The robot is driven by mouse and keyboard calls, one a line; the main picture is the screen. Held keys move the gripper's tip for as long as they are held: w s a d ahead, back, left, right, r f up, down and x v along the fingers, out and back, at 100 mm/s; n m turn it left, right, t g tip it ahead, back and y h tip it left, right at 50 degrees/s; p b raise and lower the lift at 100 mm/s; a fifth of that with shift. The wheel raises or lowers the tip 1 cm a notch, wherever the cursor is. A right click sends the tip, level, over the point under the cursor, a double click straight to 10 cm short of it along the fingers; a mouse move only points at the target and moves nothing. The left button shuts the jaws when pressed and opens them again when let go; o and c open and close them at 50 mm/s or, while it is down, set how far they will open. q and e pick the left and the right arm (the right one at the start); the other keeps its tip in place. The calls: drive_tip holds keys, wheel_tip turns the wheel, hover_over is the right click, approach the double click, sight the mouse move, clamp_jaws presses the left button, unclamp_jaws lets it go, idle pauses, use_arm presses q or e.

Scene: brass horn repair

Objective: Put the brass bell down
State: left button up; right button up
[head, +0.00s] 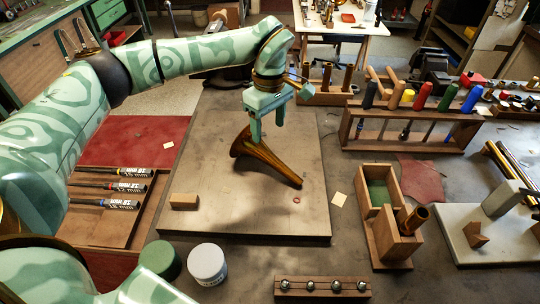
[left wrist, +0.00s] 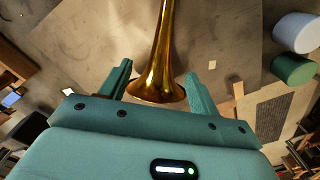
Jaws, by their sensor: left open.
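The brass bell (head: 268,158) appears to lie on its side on the large grey-brown board (head: 218,215), its flare toward the upper left and its narrow end toward the lower right. My left gripper (head: 268,122) is open, its fingers pointing down at the flared end. In the left wrist view, the bell (left wrist: 160,50) shows between the two spread fingers of the left gripper (left wrist: 158,80), with visible gaps on both sides. Whether the fingertips still flank the metal or sit just above it is hard to tell. My right gripper is in neither view.
A small wooden block (head: 184,201) lies on the board's left side. Labelled rods rest in a wooden tray (head: 100,230) at left. A wooden box (head: 388,205) and a tool rack (head: 410,135) stand to the right. The board's front is mostly clear.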

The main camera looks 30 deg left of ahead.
sight(266, 150)
use_arm(q)
wheel_tip(266, 150, down, 4)
drive_tip(key=shift+f, duration=0.1)
drive_tip(key=f, duration=0.1)
drive_tip(key=f+b, duration=0.1)
drive_tip(key=f, duration=0.3)
drive_tip(key=shift+s+a+f+b, duration=0.2)
drive_tip(key=shift+s+a+b, duration=0.05)
drive_tip(key=shift+a+b, duration=0.05)
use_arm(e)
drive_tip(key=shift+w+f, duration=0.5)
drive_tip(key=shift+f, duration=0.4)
use_arm(q)
drive_tip(key=shift+r, duration=0.1)
drive_tip(key=c, duration=1.2)
